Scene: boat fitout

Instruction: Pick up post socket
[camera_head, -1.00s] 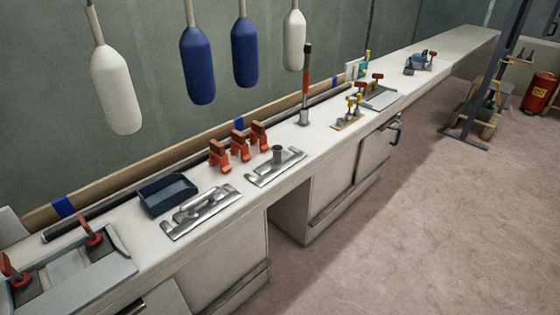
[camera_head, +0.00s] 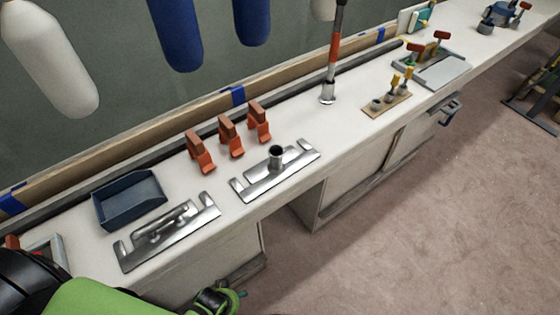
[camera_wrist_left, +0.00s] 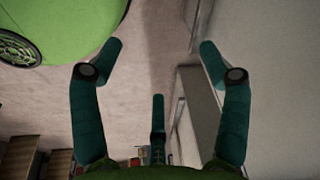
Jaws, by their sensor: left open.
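A short grey upright tube, which looks like the post socket (camera_head: 276,157), stands on a silver plate (camera_head: 290,169) with notched ends on the white bench. My left arm comes in at the bottom left of the head view, low in front of the bench, and partly shows its gripper (camera_head: 238,294). In the left wrist view the left gripper (camera_wrist_left: 161,48) has its teal fingers spread, with nothing between them. It is well apart from the socket. My right gripper is not in view.
A second silver plate (camera_head: 170,235) and a dark blue tray (camera_head: 128,200) lie left of the socket. Several orange clamps (camera_head: 230,137) stand behind it. A red-and-black post (camera_head: 332,60) stands to the right. Blue and white fenders (camera_head: 177,35) hang above the bench.

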